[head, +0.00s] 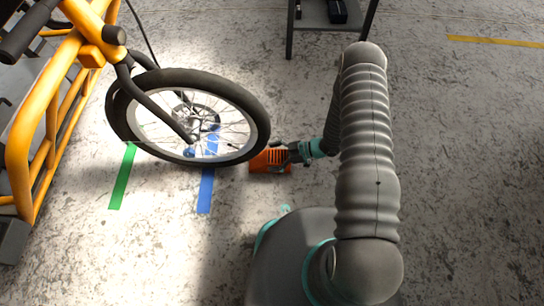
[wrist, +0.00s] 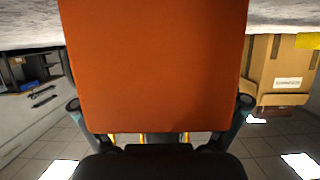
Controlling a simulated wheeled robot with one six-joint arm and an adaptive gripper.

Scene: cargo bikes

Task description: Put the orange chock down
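The orange chock (head: 270,161) is low beside the right edge of the bike's front wheel (head: 190,117), close to the tyre. I cannot tell whether it touches the tyre or rests fully on the floor. My gripper (head: 291,153) reaches it from the right. In the wrist view the chock (wrist: 155,65) fills the middle, with a finger of my gripper (wrist: 158,106) against each side. The gripper is shut on it. The chock's far side is hidden in the wrist view.
A blue tape strip (head: 206,186) and a green one (head: 122,176) lie under and in front of the wheel. The yellow bike frame (head: 48,120) stands left. A dark cart (head: 330,22) is at the back. Floor right of my arm is clear.

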